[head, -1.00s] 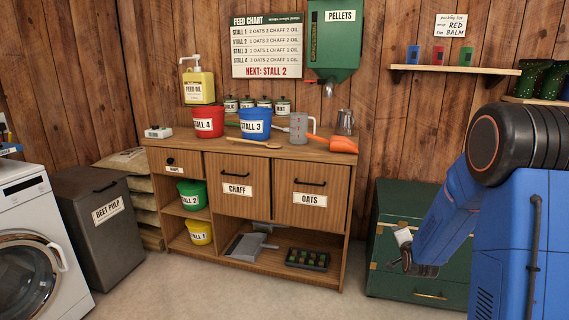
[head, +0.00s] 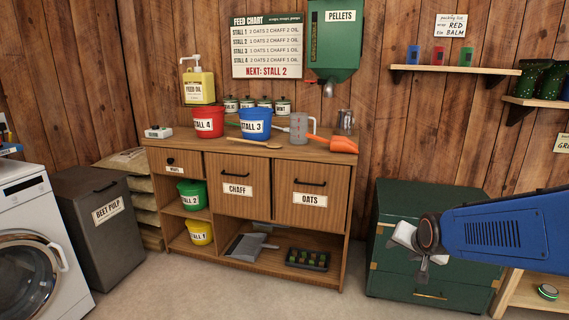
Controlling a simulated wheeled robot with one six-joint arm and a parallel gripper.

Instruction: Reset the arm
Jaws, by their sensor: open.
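My gripper (head: 408,247) is at the right of the head view, at the end of my blue arm, in front of the green chest (head: 395,205). Its jaws are open and I see nothing held between them. The arm reaches in from the right edge, roughly level. The gripper hides part of the chest's front.
A wooden cabinet (head: 275,228) stands in the middle, with red (head: 208,121) and blue (head: 255,123) buckets on top. An orange scoop (head: 343,145) juts over its right end. A low wooden shelf (head: 525,289) stands at lower right. Floor in front is clear.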

